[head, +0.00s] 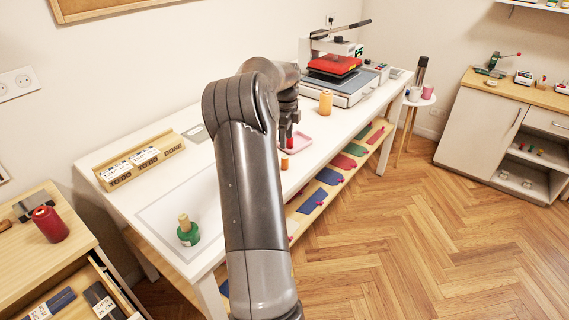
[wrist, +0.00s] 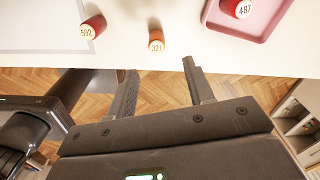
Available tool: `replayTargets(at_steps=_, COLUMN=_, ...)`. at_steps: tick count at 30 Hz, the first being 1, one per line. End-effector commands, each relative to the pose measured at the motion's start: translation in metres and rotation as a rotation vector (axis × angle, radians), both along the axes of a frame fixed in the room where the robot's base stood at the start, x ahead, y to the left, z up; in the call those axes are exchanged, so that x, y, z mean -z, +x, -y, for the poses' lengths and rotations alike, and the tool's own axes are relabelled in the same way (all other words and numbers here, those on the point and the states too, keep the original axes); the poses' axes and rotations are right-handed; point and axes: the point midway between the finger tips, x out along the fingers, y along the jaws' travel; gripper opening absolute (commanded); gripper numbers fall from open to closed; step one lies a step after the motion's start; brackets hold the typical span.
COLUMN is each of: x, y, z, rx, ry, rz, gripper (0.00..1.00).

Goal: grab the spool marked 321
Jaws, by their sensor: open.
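The spool marked 321 (wrist: 156,41) is small and orange with a pale round label, standing on the white table near its front edge in the wrist view. A small orange spool, apparently the same one, shows just right of my arm in the head view (head: 284,164). My gripper (wrist: 160,66) is open and empty. In the wrist view, the spool appears beyond the fingertips, roughly between their lines, and apart from them. In the head view my arm hides part of the table around it.
A red spool marked 532 (wrist: 92,27) stands left of the 321 spool. Another marked 487 (wrist: 237,8) is in a pink tray (wrist: 258,29) at right.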

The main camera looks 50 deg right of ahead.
Motion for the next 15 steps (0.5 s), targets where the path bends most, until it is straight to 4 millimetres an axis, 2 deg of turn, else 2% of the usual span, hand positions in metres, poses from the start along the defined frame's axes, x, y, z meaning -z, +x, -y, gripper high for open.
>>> replayTargets(at_steps=6, x=0.035, y=0.000, z=-0.001, rx=0.001, ry=0.004, rz=-0.001, gripper=0.48)
replayTargets(at_steps=15, x=0.062, y=0.001, z=-0.002, rx=-0.001, ry=0.003, rz=-0.001, gripper=0.48)
